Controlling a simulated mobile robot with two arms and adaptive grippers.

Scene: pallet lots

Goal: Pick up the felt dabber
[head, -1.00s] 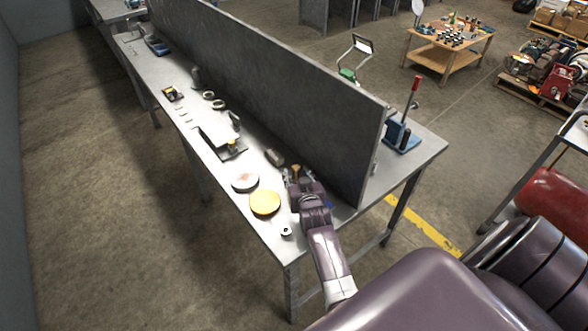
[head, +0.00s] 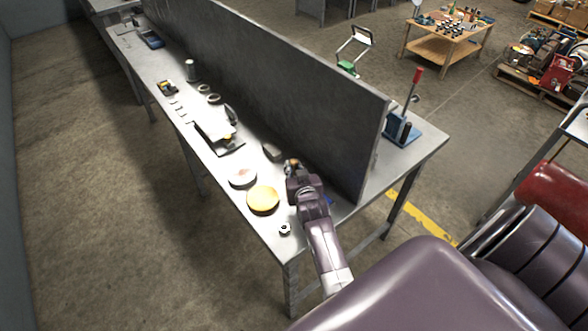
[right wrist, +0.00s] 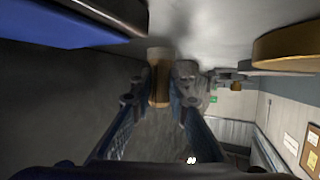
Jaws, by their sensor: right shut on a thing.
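The felt dabber (head: 293,164), a small piece with a tan wooden-looking body, is at my right gripper (head: 291,170) by the foot of the grey divider. In the right wrist view the dabber (right wrist: 160,82) sits between the two fingers of my right gripper (right wrist: 160,92), which is shut on it. The fingers hide part of its sides. I cannot tell whether it is clear of the bench top. My left gripper is not in view.
The grey divider (head: 290,95) stands close behind my right gripper. On the metal bench (head: 222,171) lie a yellow disc (head: 262,200), a whitish disc (head: 242,177), a small white ring-like piece (head: 284,229) and a dark grey block (head: 272,151). A blue press (head: 402,131) is beyond the divider.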

